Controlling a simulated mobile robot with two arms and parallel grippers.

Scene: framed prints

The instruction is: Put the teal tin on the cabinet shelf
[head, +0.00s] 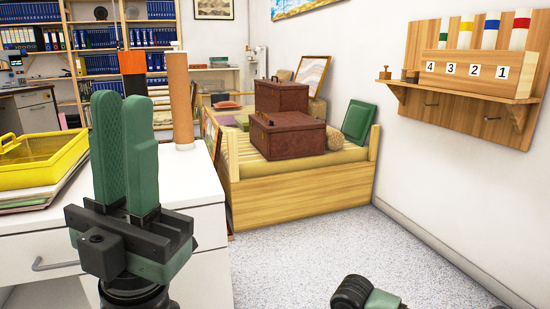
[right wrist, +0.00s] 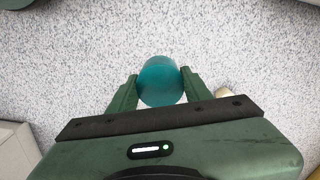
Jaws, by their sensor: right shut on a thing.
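The teal tin (right wrist: 161,82) shows in the right wrist view as a round teal shape. My right gripper (right wrist: 160,85) is shut on it, one finger on each side. The speckled floor lies behind it in that view. In the head view the tin does not show; a dark and green part of my right arm is at the bottom right. My left gripper (head: 122,92) points upward in front of the white desk, its two fingers apart and nothing seen between them. I cannot make out which piece of furniture is the cabinet.
A yellow tray (head: 45,163) lies on the white desk (head: 190,180). Brown boxes (head: 290,138) sit on a wooden bench (head: 300,195). A wall-mounted wooden shelf (head: 470,92) has numbered labels. Bookshelves stand at the back. Grey floor (head: 335,245) is clear at the middle right.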

